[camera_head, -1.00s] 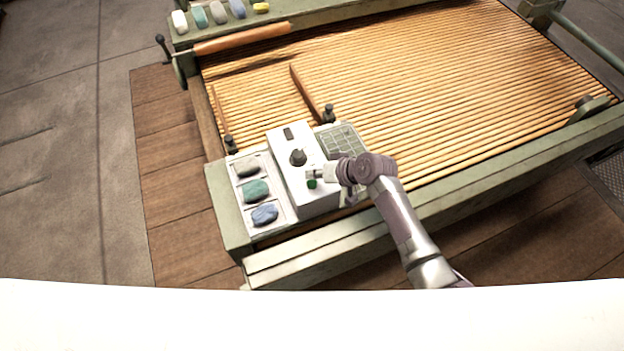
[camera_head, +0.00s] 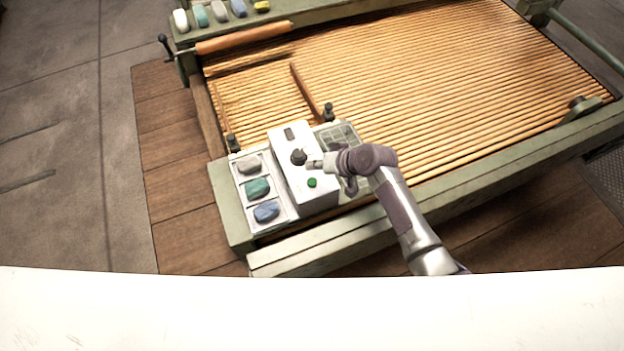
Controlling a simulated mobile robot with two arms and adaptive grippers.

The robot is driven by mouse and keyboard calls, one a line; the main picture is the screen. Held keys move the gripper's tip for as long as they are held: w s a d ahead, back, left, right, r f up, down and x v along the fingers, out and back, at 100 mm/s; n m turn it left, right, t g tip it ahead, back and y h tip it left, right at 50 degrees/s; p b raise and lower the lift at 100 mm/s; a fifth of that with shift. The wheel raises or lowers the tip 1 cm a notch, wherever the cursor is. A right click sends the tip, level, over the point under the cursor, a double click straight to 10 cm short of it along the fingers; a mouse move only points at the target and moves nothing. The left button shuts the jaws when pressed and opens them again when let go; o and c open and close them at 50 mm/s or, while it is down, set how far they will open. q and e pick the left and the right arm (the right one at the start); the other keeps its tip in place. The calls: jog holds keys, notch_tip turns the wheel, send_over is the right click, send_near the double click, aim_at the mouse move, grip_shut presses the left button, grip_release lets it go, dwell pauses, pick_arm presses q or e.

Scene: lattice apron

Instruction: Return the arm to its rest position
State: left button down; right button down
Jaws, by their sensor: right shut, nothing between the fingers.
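My right gripper (camera_head: 312,163) is at the end of the arm that comes in from the lower right. It is shut with nothing in it. Its tip is over the white control box (camera_head: 302,190), close beside the dark knob (camera_head: 298,156); I cannot tell whether they touch. The green button (camera_head: 312,183) on the box shows clear below the tip. My left gripper is not in view.
The box stands on the green frame of a slatted lattice table (camera_head: 470,90). A tray (camera_head: 283,214) with grey, teal and blue lumps is left of it. Two upright dark posts (camera_head: 233,143) stand nearby. Wooden boards (camera_head: 165,150) and bare floor lie left.

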jog(key=shift+s, duration=0.1)
jog(key=s+d+r+g+h, duration=0.1)
jog(key=s+d+r+h, duration=0.3)
jog(key=s+d, duration=0.8)
jog(key=s+d+r+h, duration=0.4)
jog(key=s+d, duration=0.4)
jog(key=s, duration=0.7)
notch_tip(320, 180, down, 28)
jog(key=g+b, duration=0.1)
jog(key=b, duration=0.3)
jog(key=s+d+f+g+b, duration=0.1)
jog(key=s+d+f+b, duration=0.1)
jog(key=s+f, duration=1.6)
notch_tip(320, 180, down, 3)
jog(key=shift+d+g+b, duration=0.35)
jog(key=shift+d+g, duration=0.05)
jog(key=shift+d, duration=0.05)
jog(key=shift+s, duration=0.15)
